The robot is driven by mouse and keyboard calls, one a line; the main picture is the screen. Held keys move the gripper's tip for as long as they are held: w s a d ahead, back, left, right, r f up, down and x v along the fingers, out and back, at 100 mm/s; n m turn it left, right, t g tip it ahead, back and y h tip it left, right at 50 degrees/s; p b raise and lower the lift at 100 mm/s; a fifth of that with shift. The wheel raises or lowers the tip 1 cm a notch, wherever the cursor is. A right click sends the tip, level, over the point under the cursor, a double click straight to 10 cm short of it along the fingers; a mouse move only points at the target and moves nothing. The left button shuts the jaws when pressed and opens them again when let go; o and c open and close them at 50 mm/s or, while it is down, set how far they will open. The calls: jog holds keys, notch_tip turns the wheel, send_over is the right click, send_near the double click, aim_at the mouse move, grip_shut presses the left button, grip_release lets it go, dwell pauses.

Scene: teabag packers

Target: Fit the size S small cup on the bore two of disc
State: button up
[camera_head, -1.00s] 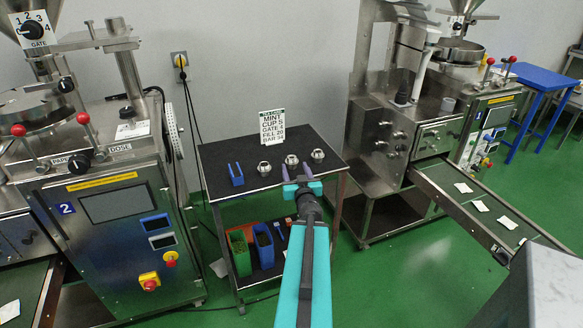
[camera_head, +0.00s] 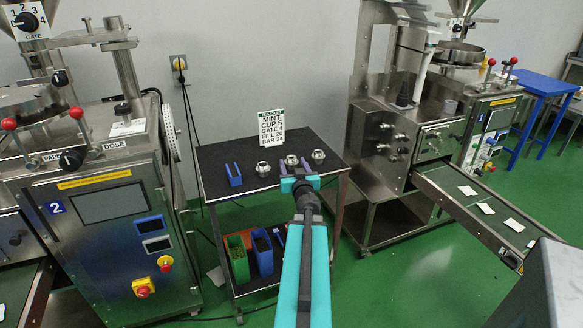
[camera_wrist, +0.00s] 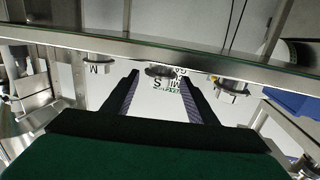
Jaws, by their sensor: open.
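Three small metal cups stand in a row on the dark trolley top: a left cup (camera_head: 263,168), a middle cup (camera_head: 291,160) and a right cup (camera_head: 318,155). Their size marks are too small to read in the head view. My gripper (camera_head: 295,168) is open and empty, its purple fingers pointing at the middle cup from the front. In the wrist view, the middle cup (camera_wrist: 160,71) appears between the fingers, apart from them. A cup at the left (camera_wrist: 98,69) bears a letter that looks like M. I cannot clearly make out the disc's bores.
A card (camera_head: 271,127) behind the cups reads MINT, CUP S. A blue forked holder (camera_head: 234,174) stands left of them. Machine 2 (camera_head: 110,215) is at the left; another machine (camera_head: 430,120) with a conveyor (camera_head: 470,205) is at the right. Bins (camera_head: 262,250) sit on the lower shelf.

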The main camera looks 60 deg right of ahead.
jog(key=shift+x, duration=1.15)
jog(key=shift+x, duration=2.55)
jog(key=c, duration=0.9)
